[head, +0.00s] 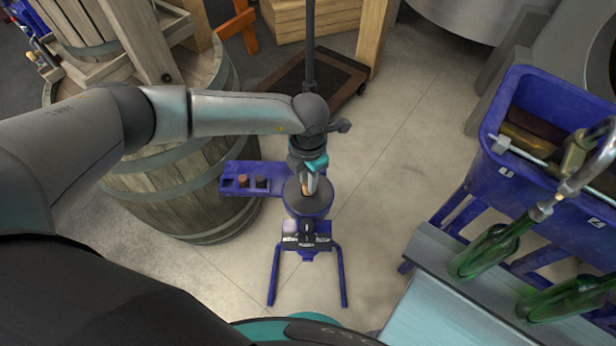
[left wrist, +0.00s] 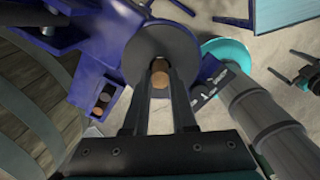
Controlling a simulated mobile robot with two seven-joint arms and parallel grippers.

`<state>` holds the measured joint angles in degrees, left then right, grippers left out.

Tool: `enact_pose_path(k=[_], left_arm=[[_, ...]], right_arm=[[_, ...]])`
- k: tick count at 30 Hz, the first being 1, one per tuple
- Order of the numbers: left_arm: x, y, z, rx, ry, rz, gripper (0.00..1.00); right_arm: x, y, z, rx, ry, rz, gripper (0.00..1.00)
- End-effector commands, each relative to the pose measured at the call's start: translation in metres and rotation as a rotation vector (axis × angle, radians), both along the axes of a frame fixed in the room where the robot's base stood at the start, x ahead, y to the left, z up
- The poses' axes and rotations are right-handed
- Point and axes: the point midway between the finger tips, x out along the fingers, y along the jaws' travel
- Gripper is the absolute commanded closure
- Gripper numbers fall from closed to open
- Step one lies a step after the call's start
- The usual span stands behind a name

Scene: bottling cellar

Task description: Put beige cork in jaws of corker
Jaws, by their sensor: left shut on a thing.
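My left gripper (head: 309,180) is over the corker, fingers pointing down. It is shut on the beige cork (left wrist: 160,79), which shows tan-orange between the fingertips (left wrist: 159,72) in the left wrist view. The corker is a blue stand with a dark round plate (head: 307,203), splayed legs and a tall dark lever (head: 310,60). The cork is over the middle of this plate (left wrist: 150,40). The fingers hide the jaws' opening, so I cannot tell whether the cork is inside it or just above. A dark pronged part, perhaps my right gripper (left wrist: 305,72), shows at the right edge.
A wooden barrel (head: 185,190) stands close on the left. On the right are a blue filler tank (head: 500,170), a bench (head: 435,310) and green bottles (head: 485,252). Floor between is clear.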

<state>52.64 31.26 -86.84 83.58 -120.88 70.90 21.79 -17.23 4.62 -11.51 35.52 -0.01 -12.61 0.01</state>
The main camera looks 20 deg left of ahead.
Motion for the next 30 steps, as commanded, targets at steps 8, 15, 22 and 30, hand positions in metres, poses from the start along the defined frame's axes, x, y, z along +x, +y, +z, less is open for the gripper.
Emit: enact_pose_path(k=[8,15,22,30], left_arm=[[0.0,0.0,-0.006,0.0,0.0,0.0,1.0],[0.0,0.0,-0.011,0.0,0.0,0.0,1.0],[0.0,0.0,-0.011,0.0,0.0,0.0,1.0],[0.0,0.0,-0.011,0.0,0.0,0.0,0.53]], right_arm=[[0.001,0.0,-0.005,0.0,-0.001,-0.001,0.0],[0.001,0.001,-0.009,0.0,-0.001,-0.002,0.0],[0.001,0.001,-0.01,0.001,-0.002,-0.002,0.0],[0.001,0.001,-0.01,0.001,-0.002,-0.002,0.0]])
